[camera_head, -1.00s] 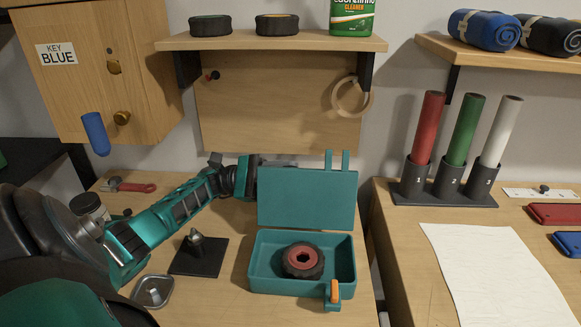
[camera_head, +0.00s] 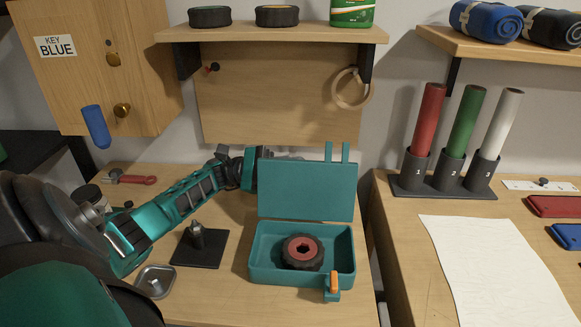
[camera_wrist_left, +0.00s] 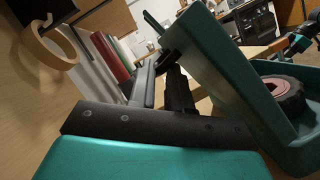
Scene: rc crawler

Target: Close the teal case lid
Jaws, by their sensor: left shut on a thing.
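The teal case (camera_head: 262,272) stands on the left workbench, with a black wheel with a red hub (camera_head: 303,252) inside it. Its teal lid (camera_head: 307,190) stands upright at the back edge, with two tabs on top. It also shows in the left wrist view (camera_wrist_left: 222,72). An orange latch (camera_head: 333,283) is on the case front. My left arm reaches behind the lid from the left, and the lid hides most of the gripper in the head view. In the left wrist view my left gripper (camera_wrist_left: 168,85) is shut on the lid, its fingertips partly hidden. My right gripper is out of view.
A black stand with a metal post (camera_head: 197,247) and a small metal dish (camera_head: 155,281) lie left of the case. A shelf (camera_head: 270,38) and wooden board with a hanging ring (camera_head: 352,88) are behind. A gap separates the right bench (camera_head: 400,240).

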